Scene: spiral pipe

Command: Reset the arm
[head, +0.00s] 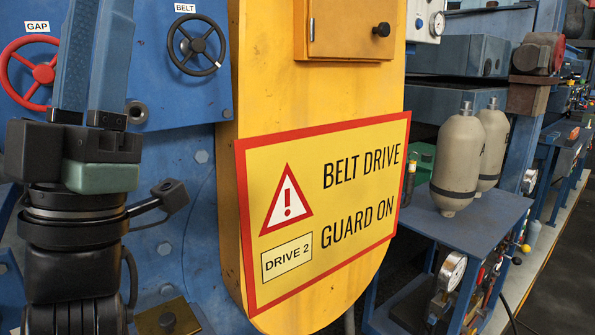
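My gripper (97,45) stands upright at the left of the head view, with its two long blue fingers pointing up. The fingertips run out of the top of the picture. The fingers lie close side by side, and I cannot tell if they are apart or touching at the tips. No object shows between the visible parts of the fingers. My black wrist and arm show below the fingers, in front of the blue machine panel.
A red GAP handwheel (43,73) and a black BELT handwheel (197,45) are on the blue panel (160,85). The yellow guard (320,85) with a warning sign (322,205) fills the middle. Grey bottles (458,160) stand on a blue stand (480,222) at right.

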